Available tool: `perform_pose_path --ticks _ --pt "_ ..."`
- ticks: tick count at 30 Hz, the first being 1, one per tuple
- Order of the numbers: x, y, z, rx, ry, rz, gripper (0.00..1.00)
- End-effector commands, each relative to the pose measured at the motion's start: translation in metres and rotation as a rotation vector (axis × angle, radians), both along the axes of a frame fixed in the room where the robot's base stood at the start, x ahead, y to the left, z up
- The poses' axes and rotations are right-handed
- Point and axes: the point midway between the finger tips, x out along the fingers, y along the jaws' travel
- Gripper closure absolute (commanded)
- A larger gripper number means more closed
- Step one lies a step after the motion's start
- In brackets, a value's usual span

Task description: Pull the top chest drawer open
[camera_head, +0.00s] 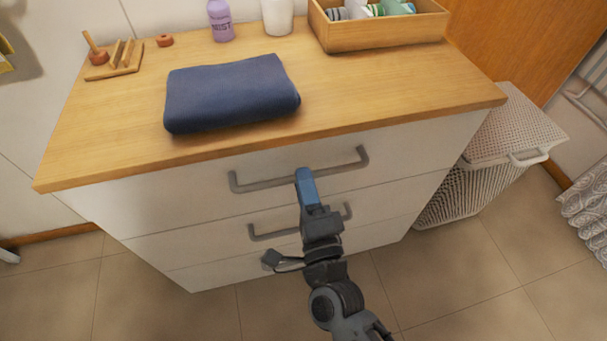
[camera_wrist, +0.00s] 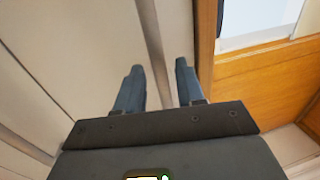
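The chest has a white top drawer (camera_head: 430,135) under a wooden top, and its front looks flush with the drawers below. A grey bar handle (camera_head: 250,185) runs across this drawer front. My gripper (camera_head: 304,172) is at the middle of the handle in the head view, where its blue-grey fingers hide part of the bar. In the wrist view, my gripper (camera_wrist: 158,78) has its two fingers apart. The handle bar (camera_wrist: 150,30) passes through the gap between them. I see no finger clearly pressing on the bar.
A folded blue towel (camera_head: 230,92) lies on the chest top (camera_head: 400,85). A wooden box (camera_head: 385,33) of small items and a purple bottle (camera_head: 220,20) stand behind it. A lower drawer handle (camera_head: 272,233) is below my gripper. A woven basket (camera_head: 470,195) stands at the right.

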Motion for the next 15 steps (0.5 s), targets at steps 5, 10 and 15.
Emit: perform_pose_path --ticks 5,10,15 --pt "0.016 0.005 0.003 -0.001 0.000 0.000 0.62" --pt "0.020 0.006 0.004 -0.001 0.001 0.000 0.62" --pt "0.020 0.005 0.004 -0.001 0.001 0.000 0.62"
